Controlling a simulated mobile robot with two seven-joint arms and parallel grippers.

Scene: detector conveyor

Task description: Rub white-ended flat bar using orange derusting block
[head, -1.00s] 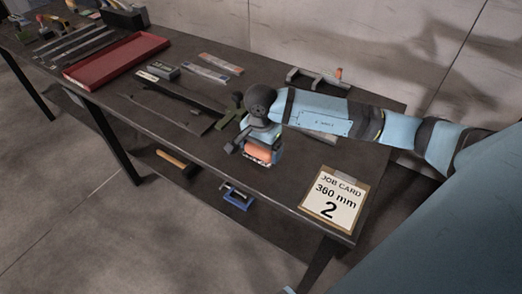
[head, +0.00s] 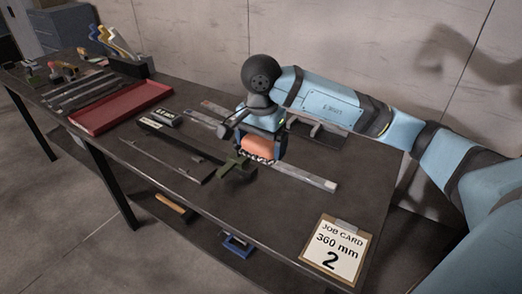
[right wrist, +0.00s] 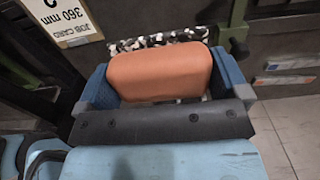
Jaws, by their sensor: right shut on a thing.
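My right gripper (head: 260,140) is shut on the orange derusting block (head: 257,147), which has a speckled black-and-white underside. In the right wrist view the block (right wrist: 160,72) sits between the two blue fingers of my right gripper (right wrist: 162,80). A long grey flat bar (head: 295,174) with a paler right end lies on the table. It passes behind the block, and its middle is hidden. It looks like the white-ended bar. The block appears over or just in front of it; I cannot tell whether they touch. My left gripper is not in view.
A green clamp-like fixture (head: 234,166) stands just left of the block, by a long dark bar (head: 178,138). A red tray (head: 88,124) lies farther left. The job card (head: 336,250) lies at the front right corner. Bare table lies between bar and card.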

